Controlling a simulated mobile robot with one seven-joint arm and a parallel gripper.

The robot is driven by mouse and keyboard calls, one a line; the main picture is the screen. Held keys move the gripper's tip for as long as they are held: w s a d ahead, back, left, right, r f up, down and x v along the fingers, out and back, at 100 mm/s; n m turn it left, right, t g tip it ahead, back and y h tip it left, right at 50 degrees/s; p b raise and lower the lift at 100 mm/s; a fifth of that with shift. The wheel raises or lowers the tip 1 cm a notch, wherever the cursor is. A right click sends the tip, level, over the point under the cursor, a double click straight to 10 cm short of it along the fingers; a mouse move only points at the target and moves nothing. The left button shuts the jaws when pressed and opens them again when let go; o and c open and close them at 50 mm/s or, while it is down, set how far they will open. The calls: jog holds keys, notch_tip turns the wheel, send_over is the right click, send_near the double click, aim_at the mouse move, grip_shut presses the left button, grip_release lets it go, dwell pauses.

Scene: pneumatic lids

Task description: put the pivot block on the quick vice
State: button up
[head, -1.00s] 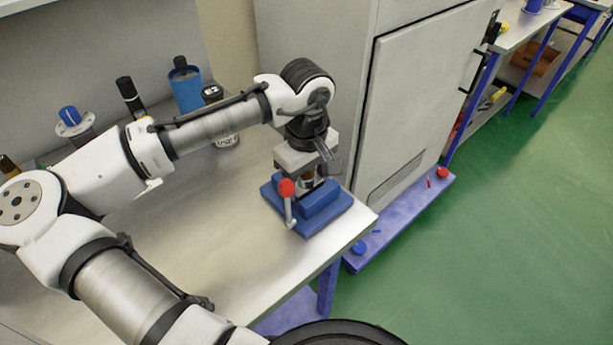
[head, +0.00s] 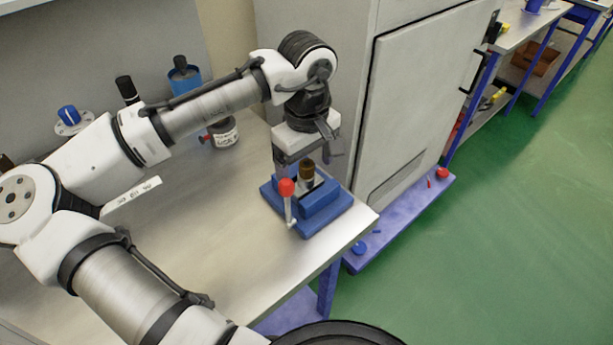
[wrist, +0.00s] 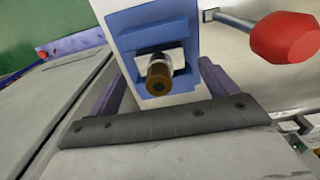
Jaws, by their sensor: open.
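The quick vice (head: 325,211) is blue and stands at the right front corner of the bench, with a red-knobbed lever (head: 286,188) on its near side. The pivot block (head: 307,169) shows as an upright brown cylinder at the middle of the vice. In the wrist view the pivot block (wrist: 159,77) points at the camera, with a pale metal part around its foot and the blue vice (wrist: 152,22) around that. How deep it sits is hidden. My gripper (wrist: 161,82) is open and above the vice, its fingers apart on either side of the block, not gripping it.
A labelled jar (head: 223,132), a blue cup (head: 184,77), a dark bottle (head: 127,90) and a blue-capped part (head: 70,117) stand along the back of the bench. A grey cabinet (head: 425,100) rises close right of the gripper. The bench middle (head: 200,220) is clear.

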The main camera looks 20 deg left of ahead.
notch_tip(320, 180, up, 8)
jog(key=shift+r+b, duration=0.15)
jog(key=shift+b, duration=0.2)
jog(key=shift+c, duration=0.2)
dwell(0.8)
